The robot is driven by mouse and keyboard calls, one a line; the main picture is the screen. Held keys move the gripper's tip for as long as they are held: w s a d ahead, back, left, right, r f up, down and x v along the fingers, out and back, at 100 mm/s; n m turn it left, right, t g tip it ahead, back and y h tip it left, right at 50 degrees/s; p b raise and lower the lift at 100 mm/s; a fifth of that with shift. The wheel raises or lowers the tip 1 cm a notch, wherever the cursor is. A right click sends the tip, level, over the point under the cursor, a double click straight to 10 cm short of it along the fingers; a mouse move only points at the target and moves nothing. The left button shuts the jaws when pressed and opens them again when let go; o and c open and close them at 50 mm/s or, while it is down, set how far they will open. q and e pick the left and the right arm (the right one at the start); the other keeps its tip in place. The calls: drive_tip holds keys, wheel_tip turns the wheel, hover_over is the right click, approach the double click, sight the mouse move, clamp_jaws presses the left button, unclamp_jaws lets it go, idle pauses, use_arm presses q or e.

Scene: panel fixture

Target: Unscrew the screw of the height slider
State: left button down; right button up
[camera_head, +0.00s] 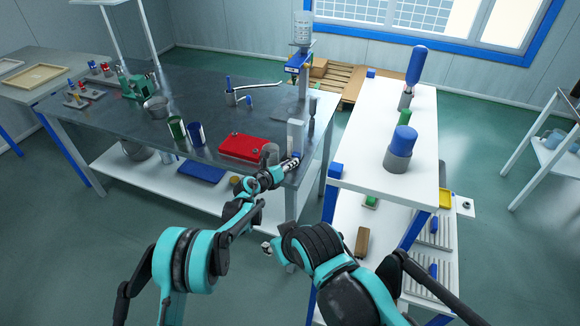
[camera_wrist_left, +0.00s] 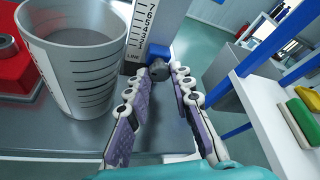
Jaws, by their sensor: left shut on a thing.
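The height slider is a small blue block (camera_wrist_left: 151,54) on a white upright scale (camera_wrist_left: 152,22) with black numbers, at the right end of the metal bench. The scale also shows in the head view (camera_head: 295,133). A dark grey round screw knob (camera_wrist_left: 159,70) sticks out of the slider's front. My left gripper (camera_head: 292,163) is at the slider, and in the left wrist view its fingertips (camera_wrist_left: 163,80) are closed on both sides of the knob. The screw's thread is hidden. My right gripper (camera_head: 268,247) is low in front of the bench, away from the slider; its fingers are too small to judge.
A clear graduated beaker (camera_wrist_left: 75,50) stands close left of the scale, beside a red case (camera_head: 243,148). A white shelf unit (camera_head: 385,110) with blue-handled tools stands to the right, past a narrow gap.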

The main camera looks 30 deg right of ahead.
use_arm(q)
drive_tip(key=shift+w+f+n+g+h+b, duration=0.15)
drive_tip(key=shift+n+g+h+b, duration=0.25)
drive_tip(key=shift+n+h+b, duration=0.75)
drive_tip(key=shift+n+y+p, duration=0.35)
drive_tip(key=shift+n, duration=0.1)
drive_tip(key=c, duration=1.3)
unclamp_jaws()
drive_tip(key=shift+a, duration=0.1)
drive_tip(key=shift+v, duration=4)
